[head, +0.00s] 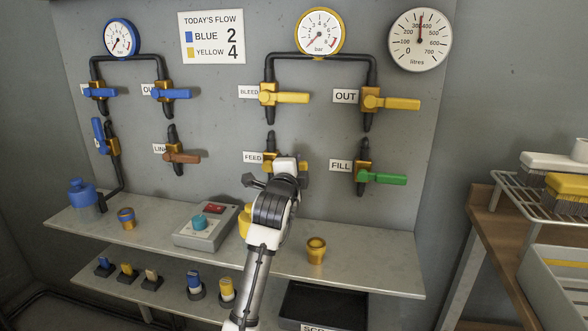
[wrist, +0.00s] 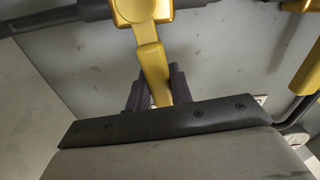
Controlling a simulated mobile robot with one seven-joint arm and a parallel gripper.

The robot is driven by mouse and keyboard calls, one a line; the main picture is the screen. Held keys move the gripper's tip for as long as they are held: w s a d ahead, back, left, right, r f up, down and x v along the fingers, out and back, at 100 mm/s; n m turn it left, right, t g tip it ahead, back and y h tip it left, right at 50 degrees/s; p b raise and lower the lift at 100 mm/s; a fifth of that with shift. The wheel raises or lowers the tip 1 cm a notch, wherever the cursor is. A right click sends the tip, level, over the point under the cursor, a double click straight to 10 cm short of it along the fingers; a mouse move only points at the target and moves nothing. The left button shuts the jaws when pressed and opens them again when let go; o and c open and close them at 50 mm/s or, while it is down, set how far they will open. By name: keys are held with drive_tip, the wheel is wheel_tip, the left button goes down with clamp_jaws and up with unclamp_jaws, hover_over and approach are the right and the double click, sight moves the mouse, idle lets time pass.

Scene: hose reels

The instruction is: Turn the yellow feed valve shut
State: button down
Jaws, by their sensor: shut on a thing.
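The yellow feed valve (head: 268,164) sits on the grey panel beside the FEED label (head: 253,157). My gripper (head: 284,170) is at this valve and covers much of its lever; a yellow bit shows just right of the gripper. In the wrist view the yellow lever (wrist: 151,65) runs down from the valve body (wrist: 140,11) between the two dark fingers of my gripper (wrist: 157,92), which are shut on it. The lever lies roughly across the dark pipe (wrist: 92,10), slightly tilted.
The BLEED valve (head: 285,97) is above, with the yellow OUT valve (head: 395,103) to its right. The green-handled FILL valve (head: 385,178) is right of my gripper. A shelf (head: 365,262) below carries a control box (head: 205,228) and a brass fitting (head: 316,250).

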drive_tip(key=shift+f+m+b, duration=0.4)
drive_tip(key=shift+f+m, duration=0.15)
drive_tip(key=shift+m, duration=0.15)
drive_tip(key=c, duration=1.2)
unclamp_jaws()
drive_tip(key=shift+c, duration=0.2)
drive_tip(key=shift+s, duration=0.1)
drive_tip(key=b+v, duration=0.1)
drive_tip(key=v, duration=1.2)
drive_tip(key=shift+s, duration=0.3)
drive_tip(key=shift+a, duration=0.1)
